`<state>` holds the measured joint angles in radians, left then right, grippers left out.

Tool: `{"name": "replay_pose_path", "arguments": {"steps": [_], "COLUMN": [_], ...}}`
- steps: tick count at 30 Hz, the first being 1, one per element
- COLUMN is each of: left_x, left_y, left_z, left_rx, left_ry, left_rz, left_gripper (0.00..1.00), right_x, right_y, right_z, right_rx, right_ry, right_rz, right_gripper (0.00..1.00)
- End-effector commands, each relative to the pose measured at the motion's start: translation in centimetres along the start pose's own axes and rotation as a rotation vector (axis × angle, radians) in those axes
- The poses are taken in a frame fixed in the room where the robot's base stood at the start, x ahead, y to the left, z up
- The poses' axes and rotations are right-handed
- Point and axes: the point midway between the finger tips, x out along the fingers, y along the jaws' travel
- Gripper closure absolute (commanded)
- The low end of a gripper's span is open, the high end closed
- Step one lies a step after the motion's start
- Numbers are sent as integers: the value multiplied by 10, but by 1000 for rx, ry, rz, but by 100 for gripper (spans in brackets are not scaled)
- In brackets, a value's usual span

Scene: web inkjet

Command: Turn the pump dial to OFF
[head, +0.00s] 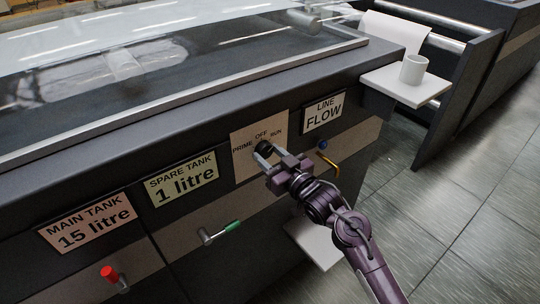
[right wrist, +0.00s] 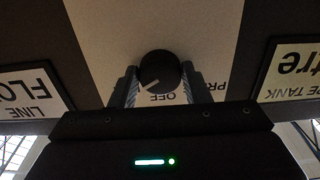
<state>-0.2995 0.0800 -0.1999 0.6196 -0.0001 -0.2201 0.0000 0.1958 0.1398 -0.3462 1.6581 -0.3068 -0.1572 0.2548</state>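The pump dial is a round black knob (right wrist: 158,70) on a pale plate (head: 243,141) marked PRIME, OFF and RUN. In the right wrist view the plate is upside down. The knob's white line points down-left there, to the left of the OFF mark, on the side where RUN lies; RUN itself is hidden. My right gripper (head: 267,153) is at the dial, with one finger on each side of the knob. Its fingers look open around the knob, with narrow gaps; contact is hard to tell. My left gripper is not in view.
A LINE FLOW sign (head: 324,112), SPARE TANK sign (head: 181,179) and MAIN TANK sign (head: 88,222) flank the dial. A green-tipped lever (head: 230,227), red knob (head: 108,273) and brass hook (head: 328,163) sit below. A white cup (head: 413,69) stands on a side shelf (head: 393,84).

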Motion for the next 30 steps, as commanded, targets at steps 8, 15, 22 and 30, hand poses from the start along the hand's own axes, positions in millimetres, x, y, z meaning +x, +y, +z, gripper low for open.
{"name": "replay_pose_path", "arguments": {"steps": [8, 15, 22, 30], "left_x": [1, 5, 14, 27], "left_y": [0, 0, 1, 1], "left_z": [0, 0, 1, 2], "left_rx": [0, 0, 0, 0], "left_ry": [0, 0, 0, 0], "left_rz": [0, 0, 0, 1], "left_gripper": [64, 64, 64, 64], "right_x": [0, 0, 0, 0], "right_y": [0, 0, 1, 1], "right_z": [1, 2, 2, 3], "right_rx": [-12, -102, -284, -541], "right_ry": [-1, -2, -1, -1], "right_rz": [0, -2, -2, -2], "right_gripper": [80, 80, 80, 80]}}
